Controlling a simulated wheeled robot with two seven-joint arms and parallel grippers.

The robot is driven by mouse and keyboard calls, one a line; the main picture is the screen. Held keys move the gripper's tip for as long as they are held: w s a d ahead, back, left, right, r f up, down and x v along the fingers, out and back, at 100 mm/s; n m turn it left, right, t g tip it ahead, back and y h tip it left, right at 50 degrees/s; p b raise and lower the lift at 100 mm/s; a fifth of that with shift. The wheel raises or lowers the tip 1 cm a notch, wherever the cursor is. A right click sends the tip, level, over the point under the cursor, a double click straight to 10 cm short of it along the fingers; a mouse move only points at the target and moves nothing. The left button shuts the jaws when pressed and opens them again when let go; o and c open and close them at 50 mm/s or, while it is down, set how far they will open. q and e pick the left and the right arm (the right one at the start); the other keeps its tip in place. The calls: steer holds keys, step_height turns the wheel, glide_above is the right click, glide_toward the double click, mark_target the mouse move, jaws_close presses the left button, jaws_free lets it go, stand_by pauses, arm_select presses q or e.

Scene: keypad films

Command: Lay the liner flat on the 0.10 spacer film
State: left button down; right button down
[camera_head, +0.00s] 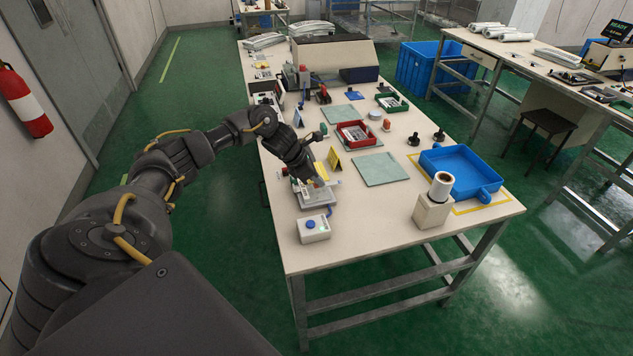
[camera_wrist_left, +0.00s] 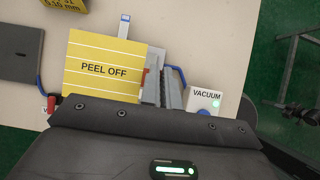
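The yellow liner (camera_wrist_left: 104,62), marked PEEL OFF with white lines, fills much of the left wrist view in front of my left gripper. Its lower edge is hidden by the gripper housing. The 0.10 spacer film cannot be told apart here.
A white VACUUM box (camera_head: 313,229) with a blue button stands just in front of the fixture. A yellow sign (camera_head: 335,159), a grey-green sheet (camera_head: 380,169), a red tray (camera_head: 355,134), a blue tray (camera_head: 461,171) and a roll on a block (camera_head: 433,209) are nearby.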

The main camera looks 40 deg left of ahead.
arm_select(q)
steer(key=shift+f+b, duration=2.2)
steer(key=shift+f, duration=0.4)
steer(key=shift+f+b, duration=0.45)
steer(key=shift+b, duration=0.1)
steer(key=c, duration=1.6)
jaws_free()
steer(key=shift+o, duration=0.2)
steer(key=b+v, duration=0.1)
steer(key=v, duration=1)
steer(key=shift+b, duration=0.4)
